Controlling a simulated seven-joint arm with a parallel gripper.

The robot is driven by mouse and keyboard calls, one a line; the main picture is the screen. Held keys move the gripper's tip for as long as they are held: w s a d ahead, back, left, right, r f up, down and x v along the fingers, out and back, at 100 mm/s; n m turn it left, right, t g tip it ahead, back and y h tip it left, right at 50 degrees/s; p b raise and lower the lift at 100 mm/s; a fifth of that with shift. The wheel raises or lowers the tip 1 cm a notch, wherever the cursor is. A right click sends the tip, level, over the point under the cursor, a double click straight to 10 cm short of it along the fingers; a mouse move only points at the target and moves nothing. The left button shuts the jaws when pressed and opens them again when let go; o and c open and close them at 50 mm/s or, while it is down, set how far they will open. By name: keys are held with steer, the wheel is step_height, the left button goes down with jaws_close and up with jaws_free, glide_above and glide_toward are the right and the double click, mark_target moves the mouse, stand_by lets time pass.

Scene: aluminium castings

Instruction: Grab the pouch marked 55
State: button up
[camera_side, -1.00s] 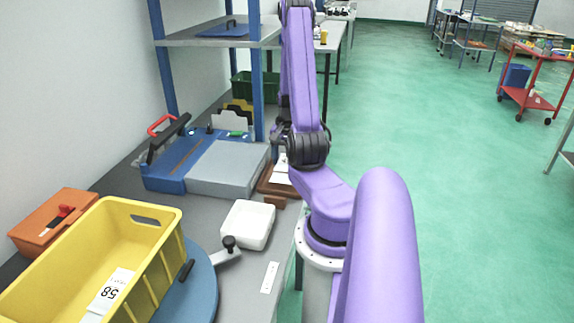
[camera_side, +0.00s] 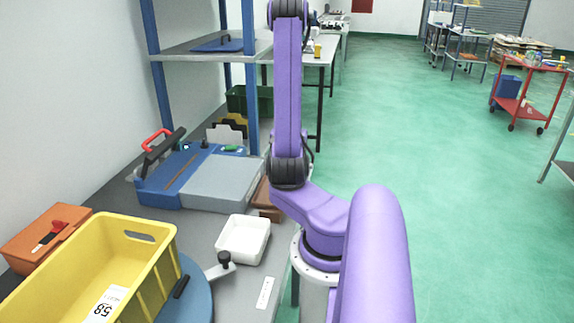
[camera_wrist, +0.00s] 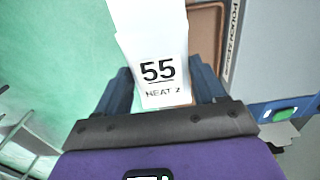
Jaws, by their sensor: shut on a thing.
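The pouch marked 55 (camera_wrist: 150,38) is white, with "55" and "HEAT 2" printed in black, and fills the upper middle of the wrist view. My gripper (camera_wrist: 162,84) is shut on it, with a blue-grey finger on either side of its lower end. The printed face is towards the wrist camera, and the top of the pouch runs out of the frame. In the side view my gripper and this pouch do not show; my arm rises out of the top edge.
A yellow crate (camera_side: 150,262) stands at lower left, with a white label marked 58 (camera_side: 108,305) in it. A white tray (camera_side: 243,240), an orange box (camera_side: 45,238) and a blue-and-grey machine (camera_side: 205,177) share the bench. A blue-posted shelf (camera_side: 205,50) stands behind.

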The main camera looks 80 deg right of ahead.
steer(key=shift+s+a+r, duration=0.45)
steer(key=shift+a, duration=0.5)
steer(key=shift+s+a+r, duration=0.45)
steer(key=shift+s+a, duration=0.05)
steer(key=shift+a, duration=0.4)
steer(key=shift+s+a+r, duration=0.45)
steer(key=shift+a, duration=0.5)
